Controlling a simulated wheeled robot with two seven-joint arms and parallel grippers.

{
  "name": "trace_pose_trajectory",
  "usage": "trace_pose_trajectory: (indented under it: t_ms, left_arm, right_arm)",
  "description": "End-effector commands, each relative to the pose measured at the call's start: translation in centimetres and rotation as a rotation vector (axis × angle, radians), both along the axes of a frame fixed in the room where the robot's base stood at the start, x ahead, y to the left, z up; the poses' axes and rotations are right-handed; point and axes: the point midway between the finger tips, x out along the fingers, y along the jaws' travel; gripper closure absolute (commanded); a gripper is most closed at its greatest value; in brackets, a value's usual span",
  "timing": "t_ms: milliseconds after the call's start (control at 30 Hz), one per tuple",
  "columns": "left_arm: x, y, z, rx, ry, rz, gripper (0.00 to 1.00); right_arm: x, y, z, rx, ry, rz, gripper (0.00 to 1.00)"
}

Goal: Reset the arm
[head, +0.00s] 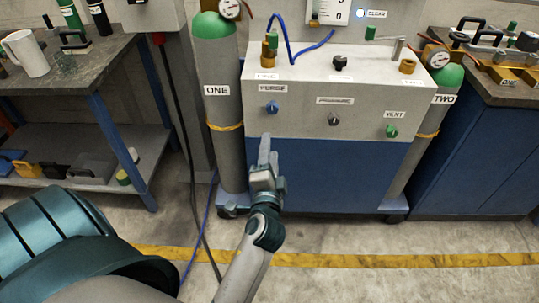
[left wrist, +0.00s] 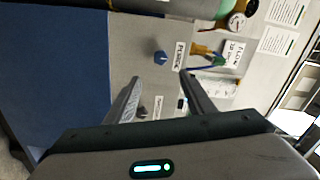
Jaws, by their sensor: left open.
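My left gripper (head: 266,152) points up and forward in front of the blue lower front of a grey gas panel (head: 300,97). In the left wrist view its two fingers (left wrist: 160,92) stand apart with nothing held between them. Beyond the fingers are the panel face, a blue knob (left wrist: 160,58) labelled PURGE and a dark knob (left wrist: 142,111). In the head view the blue knob (head: 271,107) is above the fingertips, the dark knob (head: 334,118) is mid-panel and a green knob (head: 391,131) marked VENT is at right. My right gripper is in neither view.
Green-topped cylinders marked ONE (head: 221,110) and TWO (head: 436,115) flank the panel. A workbench (head: 95,52) with a white mug (head: 26,54) stands left; a blue cabinet (head: 480,150) stands right. A blue hose and dark cable hang near cylinder ONE. Floor in front is clear, with a yellow line (head: 400,260).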

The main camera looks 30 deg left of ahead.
Motion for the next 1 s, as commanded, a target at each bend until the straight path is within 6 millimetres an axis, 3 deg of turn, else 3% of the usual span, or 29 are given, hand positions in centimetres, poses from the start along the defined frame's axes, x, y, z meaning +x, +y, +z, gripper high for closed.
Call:
trace_pose_trajectory:
  t_ms: [767, 867, 1000]
  left_arm:
    - [-0.6, -0.5, -0.1, -0.003, 0.002, -0.003, 0.51]
    - [-0.4, -1.0, -1.1, -0.022, 0.014, -0.020, 0.51]
    - [0.3, -2.4, -4.4, -0.097, 0.052, -0.073, 0.51]
  right_arm:
    - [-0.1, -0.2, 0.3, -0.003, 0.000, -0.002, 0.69]
    - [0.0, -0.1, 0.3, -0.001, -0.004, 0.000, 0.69]
    - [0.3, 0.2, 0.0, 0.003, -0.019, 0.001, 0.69]
